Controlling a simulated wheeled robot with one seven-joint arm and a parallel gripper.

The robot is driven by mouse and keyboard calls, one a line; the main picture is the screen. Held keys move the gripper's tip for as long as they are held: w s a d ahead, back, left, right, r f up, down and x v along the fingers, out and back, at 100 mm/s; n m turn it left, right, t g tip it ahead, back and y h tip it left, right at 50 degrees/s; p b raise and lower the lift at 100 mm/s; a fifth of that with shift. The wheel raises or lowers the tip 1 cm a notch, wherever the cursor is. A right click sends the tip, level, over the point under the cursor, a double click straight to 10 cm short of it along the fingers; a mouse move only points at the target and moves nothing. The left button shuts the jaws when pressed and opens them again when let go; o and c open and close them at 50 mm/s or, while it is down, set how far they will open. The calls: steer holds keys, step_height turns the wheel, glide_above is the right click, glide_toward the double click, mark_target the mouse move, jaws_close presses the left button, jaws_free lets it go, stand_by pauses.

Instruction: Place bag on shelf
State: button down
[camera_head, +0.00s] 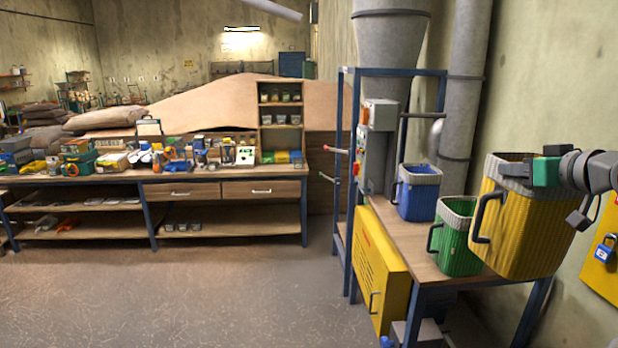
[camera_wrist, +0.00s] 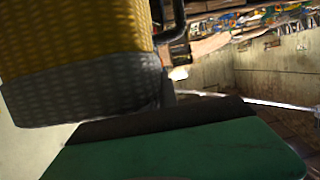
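A large yellow ribbed bag (camera_head: 522,228) with a grey rim and dark handles is at the right in the head view, slightly tilted. It fills the upper left of the wrist view (camera_wrist: 70,35). My gripper (camera_head: 545,166), with a green finger, reaches in from the right and is closed at the bag's rim. One green finger pad (camera_wrist: 180,150) shows close beside the rim in the wrist view. The bag's base overlaps the table edge, and I cannot tell whether it touches. At the left, a workbench (camera_head: 215,178) has a lower wooden shelf (camera_head: 235,222) with free room.
A green bag (camera_head: 458,240) and a blue bag (camera_head: 418,192) stand on the wooden-topped table (camera_head: 400,240), left of the yellow bag. A yellow panel (camera_head: 378,265) and blue posts front that table. A grey hopper and pipe rise behind. The floor (camera_head: 200,300) is clear.

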steer(key=w+a+f+n+y+b, duration=0.1)
steer(key=w+a+f+b, duration=0.1)
steer(key=a+f, duration=0.45)
steer(key=w+a+f+b, duration=0.1)
steer(key=a+f, duration=0.3)
steer(key=f, duration=0.6)
steer(key=w+a+f+n+y+b, duration=0.1)
steer(key=w+a+f+b, duration=0.1)
steer(key=a+f, duration=0.45)
steer(key=s+a+f+b, duration=0.1)
steer(key=s+a+f, duration=0.25)
steer(key=f, duration=0.35)
steer(key=s+a+f+b, duration=0.15)
steer(key=a+f, duration=0.25)
steer(key=f, duration=0.4)
steer(key=s+a+f+b, duration=0.1)
steer(key=s+a+f, duration=0.25)
steer(key=f, duration=0.35)
steer(key=s+d+f+m+h, duration=0.1)
steer(key=d+f+m+h, duration=0.25)
steer(key=d, duration=0.35)
steer(key=s+d+f+m+h, duration=0.1)
steer(key=d+f+m+h, duration=0.2)
steer(key=d, duration=0.4)
steer(key=w+a+r+n+y, duration=0.25)
steer(key=a+r, duration=0.65)
steer(key=a, duration=0.5)
steer(key=shift+n, duration=0.4)
steer(key=shift+r+v, duration=0.2)
steer(key=shift+v, duration=2.55)
